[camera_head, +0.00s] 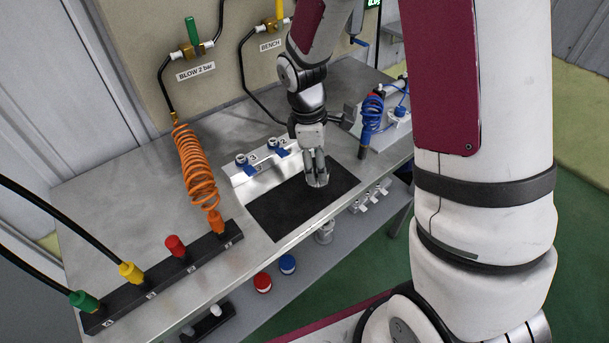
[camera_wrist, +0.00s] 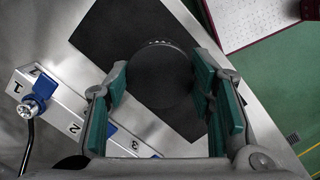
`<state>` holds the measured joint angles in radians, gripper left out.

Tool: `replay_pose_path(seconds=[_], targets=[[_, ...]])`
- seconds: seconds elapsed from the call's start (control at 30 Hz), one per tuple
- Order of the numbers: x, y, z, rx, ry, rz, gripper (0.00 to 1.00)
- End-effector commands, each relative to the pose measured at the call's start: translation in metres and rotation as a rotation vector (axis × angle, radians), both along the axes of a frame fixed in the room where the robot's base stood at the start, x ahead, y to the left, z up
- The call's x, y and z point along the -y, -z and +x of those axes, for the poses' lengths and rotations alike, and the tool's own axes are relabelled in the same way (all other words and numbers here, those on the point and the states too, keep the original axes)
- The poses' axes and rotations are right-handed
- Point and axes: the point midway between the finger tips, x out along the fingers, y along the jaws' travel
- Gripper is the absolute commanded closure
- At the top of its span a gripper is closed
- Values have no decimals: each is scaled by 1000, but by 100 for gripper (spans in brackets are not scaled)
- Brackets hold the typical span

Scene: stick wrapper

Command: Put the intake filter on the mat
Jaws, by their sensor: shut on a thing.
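The intake filter (camera_head: 317,180) is a short grey cylinder between the fingers of my gripper (camera_head: 315,165). In the wrist view its round dark end (camera_wrist: 160,78) shows between the green finger pads. My gripper is shut on it and points down. The mat (camera_head: 275,215) is a black rectangle on the metal bench. The filter is over the right part of the mat in the head view, inside its edges. I cannot tell whether its underside touches the mat. In the wrist view the mat (camera_wrist: 115,40) extends beyond the filter on both sides.
A numbered metal block (camera_head: 240,177) with blue-handled valves stands behind the mat. An orange coiled hose (camera_head: 195,170) and a black rail (camera_head: 165,275) with coloured fittings lie left. A blue coil (camera_head: 371,112) stands at right. Red and blue caps (camera_head: 262,282) are on a lower shelf.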

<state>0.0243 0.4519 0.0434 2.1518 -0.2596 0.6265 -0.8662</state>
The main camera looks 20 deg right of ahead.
Motion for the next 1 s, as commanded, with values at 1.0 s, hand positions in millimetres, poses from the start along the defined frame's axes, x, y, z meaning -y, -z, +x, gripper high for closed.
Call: replay_pose_path(seconds=[1.0], targets=[[-31,42,5,0,1,0,46]])
